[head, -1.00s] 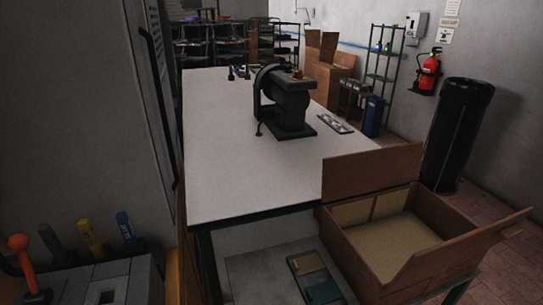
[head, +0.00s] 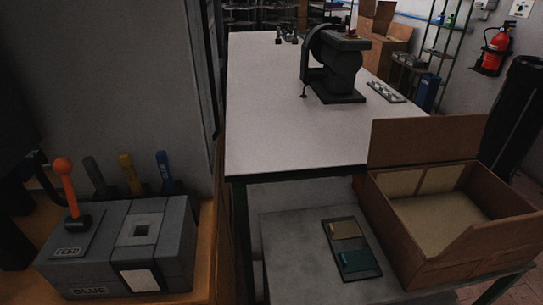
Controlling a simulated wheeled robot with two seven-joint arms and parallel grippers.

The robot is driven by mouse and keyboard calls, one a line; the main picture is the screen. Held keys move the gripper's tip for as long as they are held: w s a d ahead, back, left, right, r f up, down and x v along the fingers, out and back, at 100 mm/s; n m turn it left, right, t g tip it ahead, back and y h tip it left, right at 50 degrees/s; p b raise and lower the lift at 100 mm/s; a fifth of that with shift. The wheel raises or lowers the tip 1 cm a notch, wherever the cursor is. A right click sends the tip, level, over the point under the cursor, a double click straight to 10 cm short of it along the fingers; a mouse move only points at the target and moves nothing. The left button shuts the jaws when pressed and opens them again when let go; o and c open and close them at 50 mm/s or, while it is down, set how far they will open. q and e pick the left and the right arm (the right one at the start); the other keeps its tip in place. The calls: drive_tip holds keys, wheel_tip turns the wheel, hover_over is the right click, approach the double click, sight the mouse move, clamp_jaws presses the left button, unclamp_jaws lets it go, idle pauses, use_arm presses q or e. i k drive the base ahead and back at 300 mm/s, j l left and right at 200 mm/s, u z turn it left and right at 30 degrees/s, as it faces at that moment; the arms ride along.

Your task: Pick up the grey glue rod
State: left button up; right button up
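A grey rod (head: 96,174) stands upright at the left, behind a grey box marked GLUE (head: 160,225). It is the leftmost of three upright rods there, beside a yellow rod (head: 130,174) and a blue rod (head: 164,171). Their lower ends sit in a dark holder, partly hidden behind the box. An orange-handled lever (head: 67,185) stands on the box's left part, by a FEED label, in front and to the left of the grey rod. Neither of my grippers is in view.
The glue box stands on an orange-brown surface (head: 207,245). A white table (head: 290,120) carries a dark press (head: 335,70). An open cardboard box (head: 450,250) is at the right. A low grey surface holds a tray with a tan and a teal block (head: 358,261).

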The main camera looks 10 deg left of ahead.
sight(93, 171)
drive_tip(key=u, duration=1.55)
